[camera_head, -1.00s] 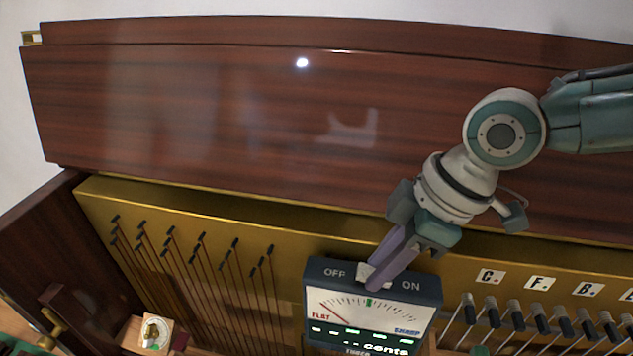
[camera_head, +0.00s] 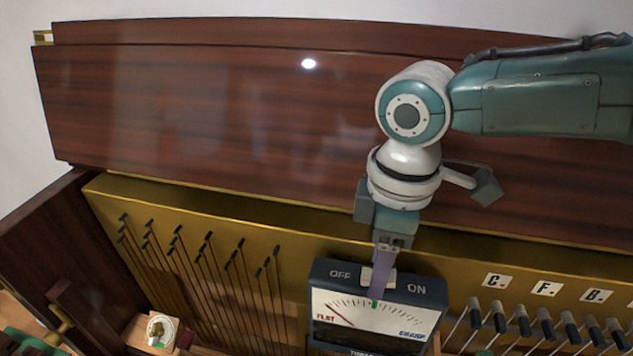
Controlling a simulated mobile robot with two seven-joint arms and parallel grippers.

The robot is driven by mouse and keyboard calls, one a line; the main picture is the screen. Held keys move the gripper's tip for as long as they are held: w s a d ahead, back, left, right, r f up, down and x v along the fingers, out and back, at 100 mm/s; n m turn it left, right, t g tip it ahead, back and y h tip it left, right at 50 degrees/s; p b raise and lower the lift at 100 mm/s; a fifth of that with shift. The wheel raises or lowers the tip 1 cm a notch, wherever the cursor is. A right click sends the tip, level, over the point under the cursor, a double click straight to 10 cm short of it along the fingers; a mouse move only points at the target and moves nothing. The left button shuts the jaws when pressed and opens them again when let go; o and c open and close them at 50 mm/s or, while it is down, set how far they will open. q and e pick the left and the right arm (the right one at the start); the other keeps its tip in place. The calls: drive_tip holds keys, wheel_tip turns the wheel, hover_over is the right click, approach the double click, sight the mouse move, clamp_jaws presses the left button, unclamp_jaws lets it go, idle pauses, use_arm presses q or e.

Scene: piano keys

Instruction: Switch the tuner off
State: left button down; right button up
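The tuner (camera_head: 322,292) is a dark box with a white dial at the bottom centre. Its top face reads OFF on the left and ON on the right, with a pale switch (camera_head: 366,274) between the words. The red needle lies toward FLAT, and the strip below the dial looks dark. My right gripper (camera_head: 376,298) points down over the tuner with its purple fingers together, nothing seen between them. The fingers cover part of the switch; I cannot tell whether they touch it or which side it is set to. My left gripper is out of view.
A glossy brown wood panel (camera_head: 220,110) spans the back above a gold ledge (camera_head: 290,225). Thin rods with dark tips (camera_head: 190,265) stand left of the tuner. Letter tiles (camera_head: 545,288) and dark-capped levers (camera_head: 545,325) are at right. A small round-faced object (camera_head: 160,330) sits at lower left.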

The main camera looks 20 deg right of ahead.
wheel_tip(320, 180, up, 10)
drive_tip(key=shift+s+d+f+b, duration=0.1)
drive_tip(key=shift+b, duration=0.7)
drive_tip(key=s+a+f+m+t+y, duration=0.1)
drive_tip(key=s+a+f+y, duration=0.3)
drive_tip(key=s+a, duration=0.6)
drive_tip(key=s+d+f+m+t+h, duration=0.2)
drive_tip(key=s+d+m+h, duration=0.2)
drive_tip(key=s+d+m, duration=0.6)
drive_tip(key=shift+n, duration=0.7)
drive_tip(key=r+p, duration=0.6)
drive_tip(key=w+r+p, duration=0.1)
drive_tip(key=r+p, duration=1.1)
drive_tip(key=shift+w+d+r, duration=0.1)
drive_tip(key=shift+w+d, duration=0.15)
drive_tip(key=shift+d, duration=0.1)
